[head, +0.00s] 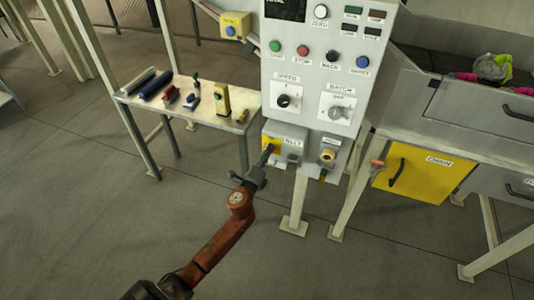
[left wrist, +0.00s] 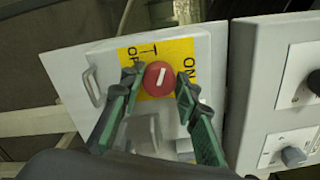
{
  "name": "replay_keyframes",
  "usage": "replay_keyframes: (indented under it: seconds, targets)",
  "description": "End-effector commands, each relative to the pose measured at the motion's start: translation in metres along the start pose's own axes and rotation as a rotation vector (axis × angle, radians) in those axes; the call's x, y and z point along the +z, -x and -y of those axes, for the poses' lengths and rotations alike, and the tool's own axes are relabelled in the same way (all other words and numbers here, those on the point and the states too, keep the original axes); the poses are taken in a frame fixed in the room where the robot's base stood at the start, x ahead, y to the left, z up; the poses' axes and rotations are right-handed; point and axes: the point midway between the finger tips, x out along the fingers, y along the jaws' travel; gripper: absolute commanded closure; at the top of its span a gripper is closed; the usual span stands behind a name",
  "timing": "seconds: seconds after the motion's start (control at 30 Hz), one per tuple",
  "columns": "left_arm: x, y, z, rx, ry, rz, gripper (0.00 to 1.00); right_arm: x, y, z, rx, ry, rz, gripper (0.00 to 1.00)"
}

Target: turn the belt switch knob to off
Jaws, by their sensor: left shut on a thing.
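The belt switch knob (left wrist: 158,78) is round and red with a white pointer line, on a yellow plate (left wrist: 181,52) in the left wrist view. The plate carries an OFF label at its upper left and an ON label at its right. The white line stands slightly tilted, its upper end leaning a little right. My left gripper (left wrist: 160,84) has one green-and-black finger on each side of the knob and is shut on it. In the head view, my left gripper (head: 265,160) reaches the grey belt box (head: 290,133) and hides the knob. My right gripper is not in view.
The control panel (head: 313,75) with buttons and dials stands above and beside the box. A small table (head: 240,122) with tools is at the left. A yellow chain door (head: 425,172) is at the right. Open floor lies in front.

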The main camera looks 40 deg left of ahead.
Motion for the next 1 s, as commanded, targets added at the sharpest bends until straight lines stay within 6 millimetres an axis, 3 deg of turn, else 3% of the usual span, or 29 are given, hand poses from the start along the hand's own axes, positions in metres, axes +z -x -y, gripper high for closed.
replay_keyframes:
  seconds: [0.5, 1.0]
  targets:
    - [-0.0011, 0.0002, -0.0016, 0.001, 0.361, -0.001, 0.95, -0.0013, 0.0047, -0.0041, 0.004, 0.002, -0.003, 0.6]
    - [-0.0013, 0.0002, -0.0028, 0.002, 0.44, -0.001, 0.95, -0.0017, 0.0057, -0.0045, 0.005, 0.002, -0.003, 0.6]
